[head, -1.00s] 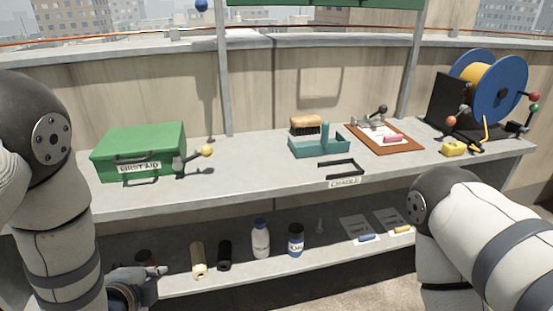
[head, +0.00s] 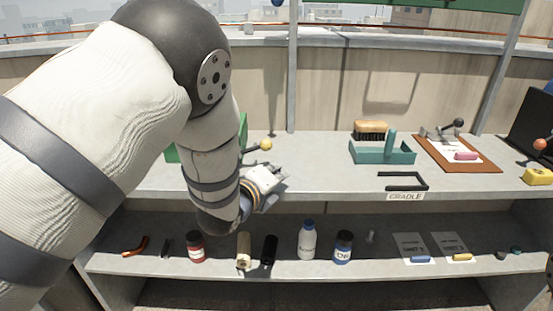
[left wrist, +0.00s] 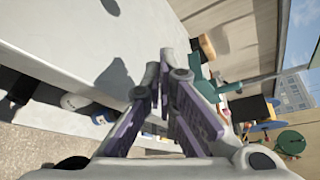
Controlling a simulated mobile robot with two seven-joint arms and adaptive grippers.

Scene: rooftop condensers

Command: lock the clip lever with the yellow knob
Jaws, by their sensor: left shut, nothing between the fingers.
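The yellow knob (head: 266,144) of the clip lever shows in the head view just right of my left forearm. A short piece of its lever shows beside it; the rest is hidden by my arm. In the left wrist view the closed fingers (left wrist: 166,62) point over the bench; the knob is not visible there. My right gripper is out of view.
A teal caddy (head: 384,155), a brush (head: 370,130), a black cradle (head: 403,189) and a brown clipboard (head: 455,166) stand to the right. Bottles, including a white one (head: 307,240), and jars stand on the lower shelf. Bench top between gripper and caddy is clear.

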